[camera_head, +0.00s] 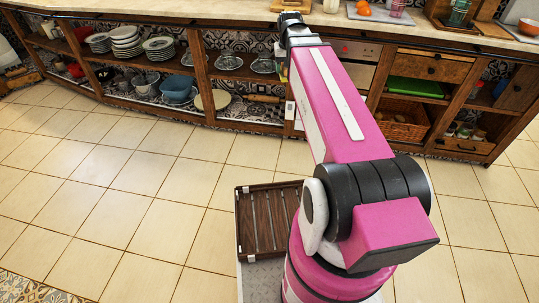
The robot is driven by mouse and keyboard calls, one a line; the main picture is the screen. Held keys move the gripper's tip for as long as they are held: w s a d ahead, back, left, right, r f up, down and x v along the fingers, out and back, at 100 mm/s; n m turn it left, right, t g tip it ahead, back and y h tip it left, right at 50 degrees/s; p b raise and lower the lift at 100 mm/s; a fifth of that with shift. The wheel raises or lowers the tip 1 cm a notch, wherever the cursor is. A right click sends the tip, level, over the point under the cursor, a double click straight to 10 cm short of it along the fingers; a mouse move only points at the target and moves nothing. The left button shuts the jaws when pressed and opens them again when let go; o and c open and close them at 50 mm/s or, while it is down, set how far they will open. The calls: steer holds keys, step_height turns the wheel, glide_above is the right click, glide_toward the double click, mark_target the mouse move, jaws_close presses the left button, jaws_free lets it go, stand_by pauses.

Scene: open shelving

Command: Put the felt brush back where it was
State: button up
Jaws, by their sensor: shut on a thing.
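My pink arm reaches from the lower right up to the counter at the top middle. My gripper (291,22) is at its dark far end, at the counter's front edge above the shelving. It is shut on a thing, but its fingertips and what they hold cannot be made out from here. I cannot pick out the felt brush anywhere in this view. My arm hides part of the shelves and counter front behind it.
The counter (215,10) runs along the back. Open shelves below hold stacked plates (126,42), a blue tub (178,89), glass bowls (228,61) and a wicker basket (402,123). A green item (414,90) lies above the basket. The tiled floor (105,190) is clear at left.

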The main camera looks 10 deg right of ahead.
steer(key=w+a+f+m, duration=0.1)
steer(key=w+a+f, duration=0.1)
steer(key=w+f, duration=0.55)
steer(key=w+a+f, duration=0.1)
steer(key=w+f, duration=0.3)
steer(key=f, duration=0.7)
steer(key=w+a+f+m, duration=0.1)
steer(key=w+a+f, duration=0.1)
steer(key=w+f, duration=0.5)
steer(key=m, duration=0.1)
glide_above(274, 157)
steer(key=shift+h, duration=0.3)
steer(key=f, duration=4.6)
steer(key=shift+s, duration=0.2)
steer(key=shift+f, duration=2.05)
steer(key=shift+f, duration=0.1)
